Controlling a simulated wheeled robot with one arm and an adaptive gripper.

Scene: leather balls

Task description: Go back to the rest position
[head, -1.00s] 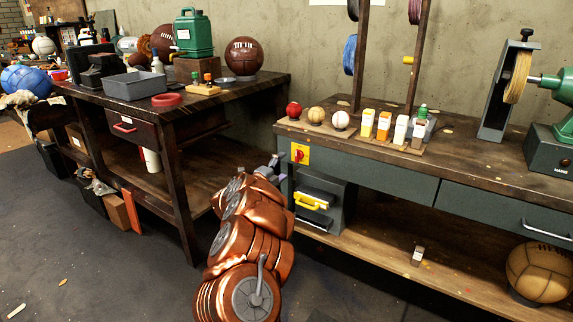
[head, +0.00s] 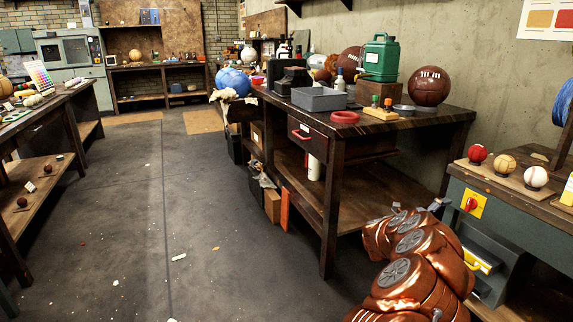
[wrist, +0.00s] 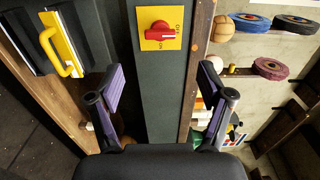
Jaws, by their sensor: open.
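My gripper (wrist: 165,88) is open in the wrist view, with its two purple-padded fingers wide apart and nothing between them. A red rotary switch on a yellow plate (wrist: 160,30) shows beyond the fingertips, apart from them. In the head view the same switch plate (head: 471,204) is on the front of the grey workbench (head: 510,205) at the right. My copper-coloured arm is folded at the lower right of the head view, and its far end is near that bench; the fingers are too small to make out there.
A dark wooden table (head: 400,122) stands behind my arm, carrying a green canister (head: 381,58), a brown leather ball (head: 429,86) and a grey tray (head: 319,98). A yellow handle (head: 478,262) is on the bench's cabinet. The floor (head: 190,220) at the left is mostly clear.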

